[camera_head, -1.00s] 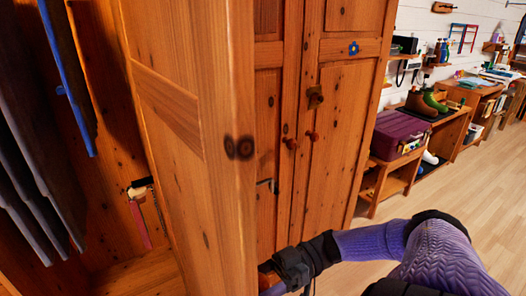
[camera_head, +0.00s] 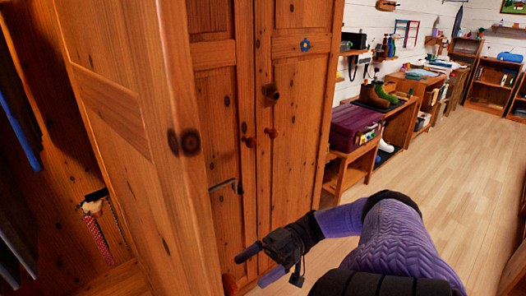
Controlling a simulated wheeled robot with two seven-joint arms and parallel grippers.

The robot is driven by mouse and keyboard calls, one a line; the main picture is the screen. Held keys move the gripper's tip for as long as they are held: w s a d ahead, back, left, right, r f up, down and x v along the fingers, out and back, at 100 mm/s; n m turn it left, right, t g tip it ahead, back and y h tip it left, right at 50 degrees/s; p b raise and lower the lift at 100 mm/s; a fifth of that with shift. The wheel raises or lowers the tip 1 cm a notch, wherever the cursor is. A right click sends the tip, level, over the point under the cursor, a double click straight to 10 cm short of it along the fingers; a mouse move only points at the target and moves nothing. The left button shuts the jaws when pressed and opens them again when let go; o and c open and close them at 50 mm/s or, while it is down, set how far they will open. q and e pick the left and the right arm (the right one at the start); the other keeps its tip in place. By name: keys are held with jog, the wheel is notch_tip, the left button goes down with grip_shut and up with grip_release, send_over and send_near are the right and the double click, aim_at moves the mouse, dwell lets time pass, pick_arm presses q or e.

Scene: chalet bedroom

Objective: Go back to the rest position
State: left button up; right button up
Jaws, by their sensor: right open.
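My right gripper (camera_head: 258,263) is at the lower middle of the head view, at the end of my purple-sleeved right arm. It is open, with its two fingers apart and pointing left, and I see nothing between them. It is in front of the lower part of the closed wooden wardrobe doors (camera_head: 297,150). My left gripper is not in view.
An open wardrobe door (camera_head: 150,130) stands close on the left, with hanging clothes behind it. A purple case (camera_head: 355,127) sits on a low bench to the right, near green boots (camera_head: 380,94). Bare wooden floor (camera_head: 470,170) lies free at the right.

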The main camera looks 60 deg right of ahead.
jog(key=b+v, duration=0.1)
jog(key=v, duration=0.3)
